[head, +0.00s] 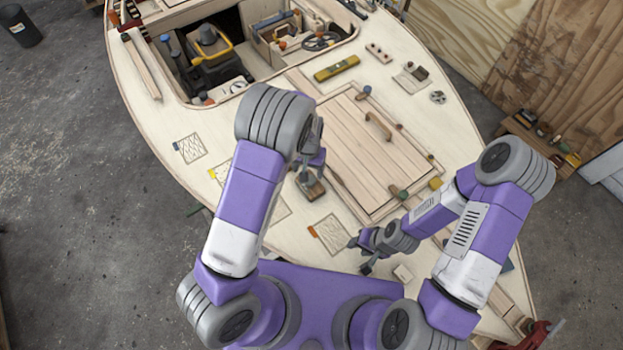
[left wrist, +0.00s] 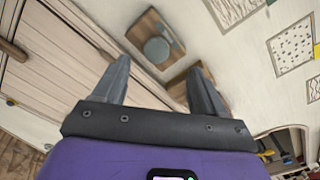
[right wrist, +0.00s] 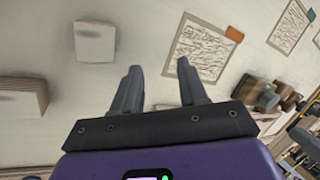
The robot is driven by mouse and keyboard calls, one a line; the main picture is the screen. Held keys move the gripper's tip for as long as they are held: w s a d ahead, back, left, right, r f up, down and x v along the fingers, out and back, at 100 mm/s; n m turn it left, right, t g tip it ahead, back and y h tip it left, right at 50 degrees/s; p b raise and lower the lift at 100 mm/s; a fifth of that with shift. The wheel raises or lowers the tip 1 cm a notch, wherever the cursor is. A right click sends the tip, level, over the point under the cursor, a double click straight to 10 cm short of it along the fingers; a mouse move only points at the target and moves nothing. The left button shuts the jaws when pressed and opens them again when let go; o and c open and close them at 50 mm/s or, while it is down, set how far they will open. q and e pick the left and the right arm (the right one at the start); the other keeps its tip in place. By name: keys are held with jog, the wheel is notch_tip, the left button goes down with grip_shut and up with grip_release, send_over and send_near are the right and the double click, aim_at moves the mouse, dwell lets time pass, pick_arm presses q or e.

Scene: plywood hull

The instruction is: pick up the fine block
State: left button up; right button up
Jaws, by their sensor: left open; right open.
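A brown wooden block with a grey round knob lies on the pale deck; it shows in the head view (head: 313,188) and in the left wrist view (left wrist: 166,30). Part of another brown block (left wrist: 182,88) shows behind a finger of my left gripper (left wrist: 158,72). That gripper is open, empty and above the deck by these blocks. My right gripper (right wrist: 160,80) is open and empty; it also shows low over the deck in the head view (head: 359,256). Pale blocks lie left of it in the right wrist view (right wrist: 95,42). No readable label tells which block is the fine one.
Patterned squares lie on the deck, one with an orange tab (head: 331,234). A plank hatch with a handle (head: 378,125) lies right of my left gripper. The open cockpit (head: 225,70) holds a yellow-and-black object. Bare deck surrounds the squares.

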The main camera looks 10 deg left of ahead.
pick_arm(q)
jog(key=shift+s+f, duration=0.15)
jog(key=shift+f, duration=0.15)
jog(key=f, duration=0.2)
jog(key=w+f, duration=0.1)
jog(key=f, duration=0.4)
jog(key=shift+w+d+f, duration=0.2)
jog(key=shift+d+f, duration=0.05)
jog(key=shift+s+r, duration=0.1)
jog(key=c, duration=1.3)
jog(key=shift+o, duration=0.2)
notch_tip(320, 180, up, 10)
